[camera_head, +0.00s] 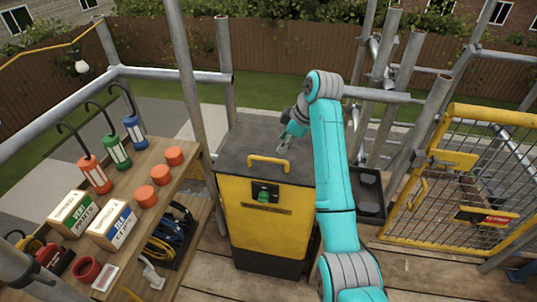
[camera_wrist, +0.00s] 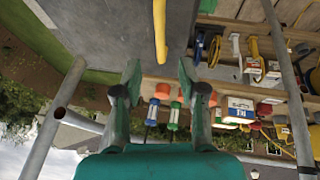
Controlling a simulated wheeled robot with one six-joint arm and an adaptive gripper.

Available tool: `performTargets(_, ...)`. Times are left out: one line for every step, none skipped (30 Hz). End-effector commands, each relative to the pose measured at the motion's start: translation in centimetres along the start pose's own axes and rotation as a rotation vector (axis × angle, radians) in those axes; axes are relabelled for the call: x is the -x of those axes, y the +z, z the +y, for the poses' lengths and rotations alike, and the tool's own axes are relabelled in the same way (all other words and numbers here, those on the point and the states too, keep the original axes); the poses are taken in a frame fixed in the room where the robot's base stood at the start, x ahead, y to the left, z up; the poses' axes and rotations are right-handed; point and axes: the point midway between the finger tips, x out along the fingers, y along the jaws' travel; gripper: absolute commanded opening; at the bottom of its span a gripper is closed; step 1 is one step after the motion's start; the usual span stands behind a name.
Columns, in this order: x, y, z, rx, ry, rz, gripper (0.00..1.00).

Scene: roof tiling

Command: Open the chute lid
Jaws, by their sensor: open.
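The chute is a yellow box (camera_head: 265,222) with a dark base and a green button on its front. Its dark grey lid (camera_head: 237,146) lies flat on top, shut. A yellow bar handle (camera_head: 268,162) sits near the lid's front edge. My gripper (camera_head: 284,146) is above the lid, behind the handle and apart from it. In the wrist view my gripper (camera_wrist: 160,72) has its two fingers spread with nothing between them. The yellow handle (camera_wrist: 160,32) shows just beyond the fingertips, and the grey lid (camera_wrist: 105,28) fills the upper left.
A wooden shelf (camera_head: 140,190) at left holds lanterns, orange cylinders and boxes. Scaffold poles (camera_head: 226,95) stand behind the chute. A yellow mesh gate (camera_head: 465,185) is at right. A black tray (camera_head: 370,195) sits right of the chute.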

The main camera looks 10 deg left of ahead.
Motion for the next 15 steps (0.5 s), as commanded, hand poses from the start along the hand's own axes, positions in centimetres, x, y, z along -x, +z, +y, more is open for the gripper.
performTargets(-0.8, 0.0, -0.1, 0.000, -0.004, -0.001, 0.41)
performTargets(-1.3, 0.0, -0.1, -0.001, -0.003, -0.001, 0.41)
performTargets(-2.0, 0.0, -0.1, -0.001, -0.004, -0.001, 0.41)
performTargets(-2.5, 0.0, -0.1, -0.001, -0.004, 0.000, 0.41)
performTargets(-3.1, 0.0, -0.1, -0.001, -0.003, 0.000, 0.41)
performTargets(-3.9, 0.0, -0.1, -0.001, -0.004, 0.000, 0.41)
performTargets(-4.4, 0.0, -0.1, -0.001, -0.003, 0.000, 0.41)
performTargets(-4.9, 0.0, -0.1, -0.001, -0.003, 0.000, 0.41)
performTargets(-5.6, 0.0, -0.1, -0.001, -0.003, 0.000, 0.41)
performTargets(-6.1, 0.0, -0.1, 0.000, -0.002, 0.000, 0.41)
performTargets(-6.6, 0.0, -0.1, 0.000, -0.003, 0.000, 0.41)
performTargets(-7.1, 0.0, -0.1, -0.001, -0.002, -0.001, 0.41)
performTargets(-7.5, 0.0, -0.1, -0.001, -0.002, -0.001, 0.41)
performTargets(-7.9, 0.0, -0.1, -0.001, -0.002, -0.001, 0.41)
performTargets(-8.3, 0.0, -0.1, -0.001, -0.001, -0.001, 0.41)
